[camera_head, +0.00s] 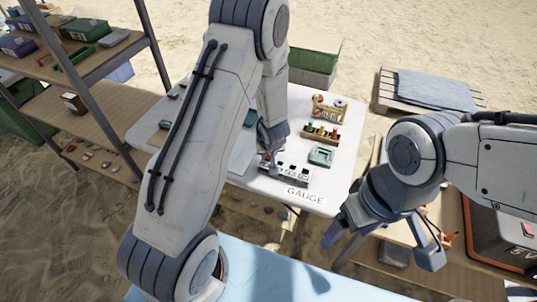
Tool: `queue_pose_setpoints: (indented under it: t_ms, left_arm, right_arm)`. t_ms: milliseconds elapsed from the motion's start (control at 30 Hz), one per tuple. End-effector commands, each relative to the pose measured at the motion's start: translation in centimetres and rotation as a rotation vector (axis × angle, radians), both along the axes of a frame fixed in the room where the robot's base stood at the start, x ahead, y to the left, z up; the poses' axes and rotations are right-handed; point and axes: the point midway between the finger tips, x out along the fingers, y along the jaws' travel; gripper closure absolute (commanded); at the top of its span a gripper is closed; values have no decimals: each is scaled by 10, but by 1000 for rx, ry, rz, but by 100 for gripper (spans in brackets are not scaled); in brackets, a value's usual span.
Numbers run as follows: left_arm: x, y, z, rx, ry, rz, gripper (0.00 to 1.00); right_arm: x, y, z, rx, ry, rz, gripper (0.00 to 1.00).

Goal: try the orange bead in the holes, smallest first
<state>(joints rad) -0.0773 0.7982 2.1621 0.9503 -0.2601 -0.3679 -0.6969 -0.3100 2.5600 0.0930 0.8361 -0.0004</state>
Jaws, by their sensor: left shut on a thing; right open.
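The gauge block (298,176), a small grey bar with dark holes along its top, lies near the front edge of the white table, behind the "GAUGE" label (305,196). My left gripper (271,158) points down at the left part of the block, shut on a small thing. The orange bead cannot be made out; the fingers and the small scale hide what is between the tips. Whether it touches a hole, I cannot tell. My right gripper (383,246) is open and empty, its fingers wide apart, right of the white table's front corner.
On the white table (343,150) stand a rack with coloured pieces (320,134), a small wooden stand (328,108) and a teal tray (321,155). A green crate (314,65) is behind. A shelf (95,115) stands left; a dark case (497,240) is at right.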

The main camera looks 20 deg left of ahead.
Motion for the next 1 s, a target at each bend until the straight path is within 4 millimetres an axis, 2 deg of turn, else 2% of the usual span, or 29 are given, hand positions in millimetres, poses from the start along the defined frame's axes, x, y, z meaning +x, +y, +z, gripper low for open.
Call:
queue_pose_setpoints:
  t_ms: [333,367,433,667,733,767,1000]
  left_arm:
    - [0,0,0,0,0,0,100]
    - [0,0,0,0,0,0,68]
    - [0,0,0,0,0,0,41]
    - [0,0,0,0,0,0,41]
    - [0,0,0,0,0,0,18]
    - [0,0,0,0,0,0,16]
    - [0,0,0,0,0,0,16]
  right_arm:
    - [0,0,0,0,0,0,18]
    - [0,0,0,0,0,0,18]
    - [0,0,0,0,0,0,18]
    - [0,0,0,0,0,0,18]
    - [0,0,0,0,0,0,18]
    - [0,0,0,0,0,0,18]
    - [0,0,0,0,0,0,18]
